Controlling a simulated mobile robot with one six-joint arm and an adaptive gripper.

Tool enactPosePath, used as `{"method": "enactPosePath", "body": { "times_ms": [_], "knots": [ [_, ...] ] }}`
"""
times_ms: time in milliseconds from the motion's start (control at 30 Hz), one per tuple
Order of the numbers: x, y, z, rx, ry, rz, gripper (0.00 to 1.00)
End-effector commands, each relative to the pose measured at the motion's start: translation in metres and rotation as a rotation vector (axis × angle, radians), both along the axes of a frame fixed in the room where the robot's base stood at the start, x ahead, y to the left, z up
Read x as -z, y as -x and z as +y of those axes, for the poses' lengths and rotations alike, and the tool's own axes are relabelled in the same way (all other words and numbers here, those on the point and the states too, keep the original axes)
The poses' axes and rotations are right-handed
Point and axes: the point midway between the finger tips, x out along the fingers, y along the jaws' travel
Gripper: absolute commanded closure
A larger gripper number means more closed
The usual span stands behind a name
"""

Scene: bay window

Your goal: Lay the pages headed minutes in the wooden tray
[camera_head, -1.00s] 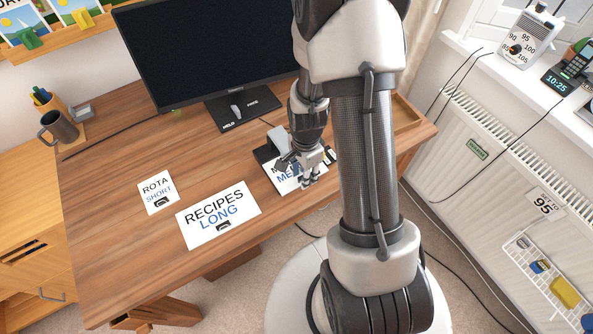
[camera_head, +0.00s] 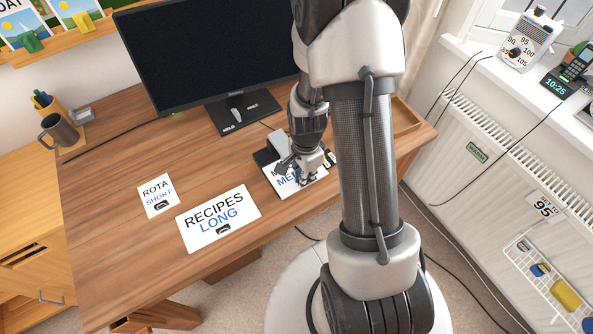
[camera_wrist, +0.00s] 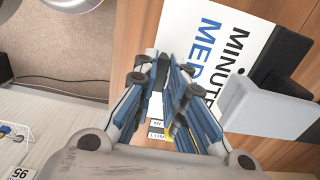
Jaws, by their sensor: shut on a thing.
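The pages headed MINUTES (camera_head: 285,188) lie on the desk's right part, with blue letters beginning ME below the heading. They show larger in the wrist view (camera_wrist: 180,28), white, with one edge at a black and grey device (camera_wrist: 265,105) like a stapler. That device also stands behind them in the head view (camera_head: 279,143). My gripper (camera_head: 309,181) is down at the pages, and its blue-padded fingers (camera_wrist: 172,66) are close together over them. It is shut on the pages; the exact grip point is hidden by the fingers. The wooden tray (camera_head: 407,117) is partly hidden behind my arm.
Pages headed RECIPES LONG (camera_head: 242,205) and ROTA SHORT (camera_head: 153,187) lie to the left on the desk. A monitor (camera_head: 205,50) stands behind. A mug (camera_head: 58,132) is at the far left. Bare desk (camera_head: 110,180) lies around the papers.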

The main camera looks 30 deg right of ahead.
Motion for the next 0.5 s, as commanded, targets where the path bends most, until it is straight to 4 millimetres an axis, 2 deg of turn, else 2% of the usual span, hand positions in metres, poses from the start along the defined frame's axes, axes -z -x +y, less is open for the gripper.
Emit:
{"method": "enactPosePath", "body": {
  "times_ms": [500],
  "knots": [
    [-0.0095,-0.0002,-0.0001,0.0,0.0,-0.001,1.0]
  ]
}}
